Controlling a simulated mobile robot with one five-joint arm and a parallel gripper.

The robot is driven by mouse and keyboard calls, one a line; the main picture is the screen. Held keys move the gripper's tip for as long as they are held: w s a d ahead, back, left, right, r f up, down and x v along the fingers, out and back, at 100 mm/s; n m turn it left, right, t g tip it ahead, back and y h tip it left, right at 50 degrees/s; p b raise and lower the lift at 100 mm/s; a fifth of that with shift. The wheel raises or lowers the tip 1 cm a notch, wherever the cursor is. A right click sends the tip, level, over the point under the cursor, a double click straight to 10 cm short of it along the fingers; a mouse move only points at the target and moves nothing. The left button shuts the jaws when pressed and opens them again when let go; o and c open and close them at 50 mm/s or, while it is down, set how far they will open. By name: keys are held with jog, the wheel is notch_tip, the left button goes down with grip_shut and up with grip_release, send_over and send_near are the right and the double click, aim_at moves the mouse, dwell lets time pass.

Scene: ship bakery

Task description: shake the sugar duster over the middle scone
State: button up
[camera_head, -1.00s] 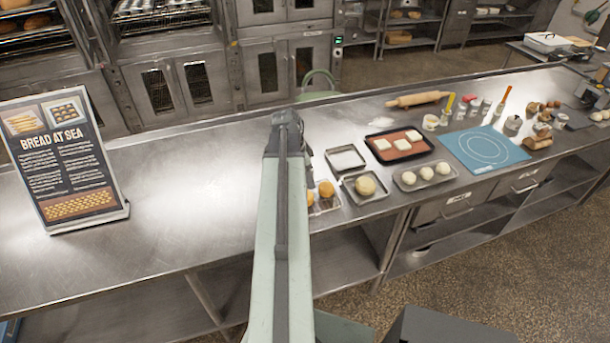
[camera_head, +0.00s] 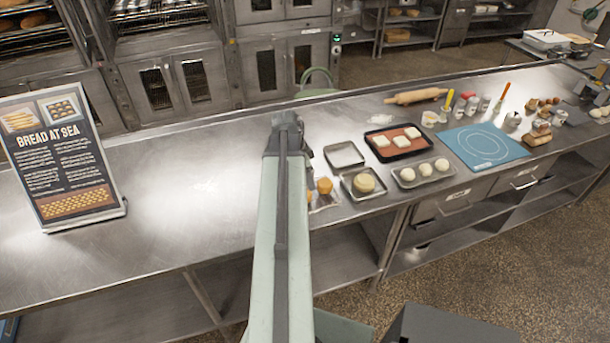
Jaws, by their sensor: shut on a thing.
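Two golden-brown round bakes, likely scones, show just right of my arm: one (camera_head: 325,186) in full and one (camera_head: 308,197) partly hidden by the arm. They sit on a small tray (camera_head: 329,201) near the counter's front edge. The arm covers whatever lies to their left, so I cannot tell which is the middle scone. My arm reaches forward over the counter, and its far end hides my gripper. I cannot make out the sugar duster.
Right of the arm on the steel counter (camera_head: 205,185) are an empty tray (camera_head: 328,157), a tray with one pale round dough, a tray of dough balls, a red-lined tray (camera_head: 376,140), a rolling pin (camera_head: 415,96) and a blue mat (camera_head: 515,150). A sign (camera_head: 60,160) stands left; between is clear.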

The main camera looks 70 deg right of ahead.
jog(key=shift+w+d, duration=0.85)
jog(key=shift+d, duration=0.15)
jog(key=shift+s+a, duration=0.95)
jog(key=shift+a, duration=0.15)
jog(key=shift+w+d, duration=0.9)
jog(key=shift+d, duration=0.2)
jog(key=shift+s+a, duration=0.1)
jog(key=shift+s+a+r+p, duration=0.1)
jog(key=shift+a+r+p, duration=0.05)
jog(key=shift+r+p, duration=0.45)
jog(key=shift+s+a+r+p, duration=0.15)
jog(key=shift+r+p, duration=0.45)
jog(key=shift+s+a+r+p, duration=0.1)
jog(key=shift+a+r+p, duration=0.05)
jog(key=shift+r+p, duration=0.45)
jog(key=shift+f, duration=0.1)
